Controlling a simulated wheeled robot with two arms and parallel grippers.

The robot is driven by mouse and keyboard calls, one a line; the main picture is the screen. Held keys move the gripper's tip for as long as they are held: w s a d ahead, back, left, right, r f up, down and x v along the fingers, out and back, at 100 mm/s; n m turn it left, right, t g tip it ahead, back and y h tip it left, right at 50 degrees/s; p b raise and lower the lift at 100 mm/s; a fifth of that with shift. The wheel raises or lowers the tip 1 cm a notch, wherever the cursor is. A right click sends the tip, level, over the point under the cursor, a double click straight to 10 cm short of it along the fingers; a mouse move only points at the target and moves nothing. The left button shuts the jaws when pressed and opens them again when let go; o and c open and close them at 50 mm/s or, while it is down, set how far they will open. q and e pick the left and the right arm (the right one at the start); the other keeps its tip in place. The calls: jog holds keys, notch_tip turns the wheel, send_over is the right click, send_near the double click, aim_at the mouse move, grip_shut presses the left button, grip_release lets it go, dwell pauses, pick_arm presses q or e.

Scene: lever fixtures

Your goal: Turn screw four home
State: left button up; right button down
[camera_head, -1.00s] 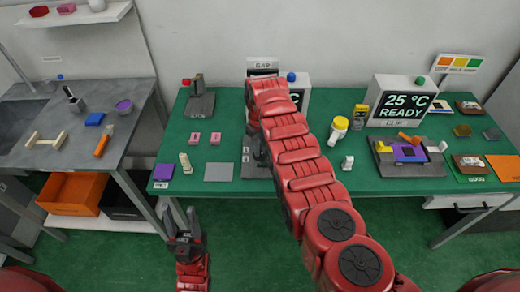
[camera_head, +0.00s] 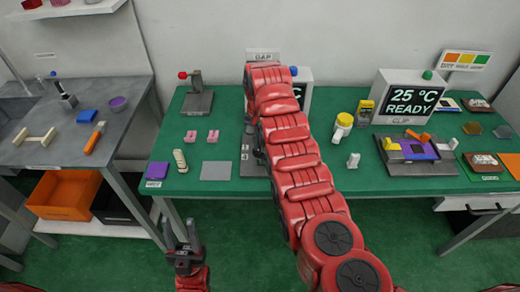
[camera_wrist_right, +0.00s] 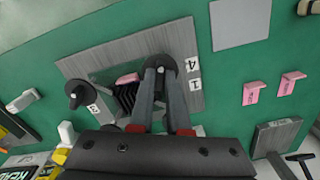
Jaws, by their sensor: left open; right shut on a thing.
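The screw fixture is a grey plate (camera_wrist_right: 120,52) with a dark ribbed block (camera_wrist_right: 122,92) and a pink piece (camera_wrist_right: 128,79) on it. In the right wrist view my right gripper (camera_wrist_right: 160,70) is shut on a dark round screw head (camera_wrist_right: 158,61) beside the labels 4 (camera_wrist_right: 192,65) and 1. A black knob (camera_wrist_right: 79,93) stands apart from it on the plate's left part. In the head view, my right arm hides most of the plate (camera_head: 249,166) and the gripper. My left gripper (camera_head: 184,249) is open and empty, low in front of the table.
Two pink brackets (camera_head: 201,136), a grey square (camera_head: 216,171) and a cream piece (camera_head: 180,160) lie left of the fixture. A grey stand (camera_head: 197,95) with a red knob is behind them. A yellow-capped bottle (camera_head: 342,126) and a white piece (camera_head: 353,160) stand to the right.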

jog(key=m+b, duration=0.2)
jog(key=m, duration=0.1)
jog(key=shift+f+m+b, duration=0.15)
jog(key=shift+m+b, duration=0.15)
jog(key=shift+m, duration=0.1)
jog(key=shift+w+m+b, duration=0.1)
jog(key=shift+m+b, duration=0.45)
jog(key=shift+m, duration=0.35)
jog(key=shift+m+b, duration=0.4)
jog(key=shift+m, duration=0.5)
jog(key=m, duration=0.2)
jog(key=shift+r+m+b, duration=0.2)
jog(key=shift+m+b, duration=0.1)
jog(key=shift+m, duration=0.1)
jog(key=m, duration=0.2)
jog(key=shift+m, duration=0.3)
jog(key=m, duration=0.3)
jog(key=shift+m, duration=0.4)
jog(key=m+p, duration=0.1)
jog(key=m, duration=0.4)
jog(key=shift+m, duration=0.7)
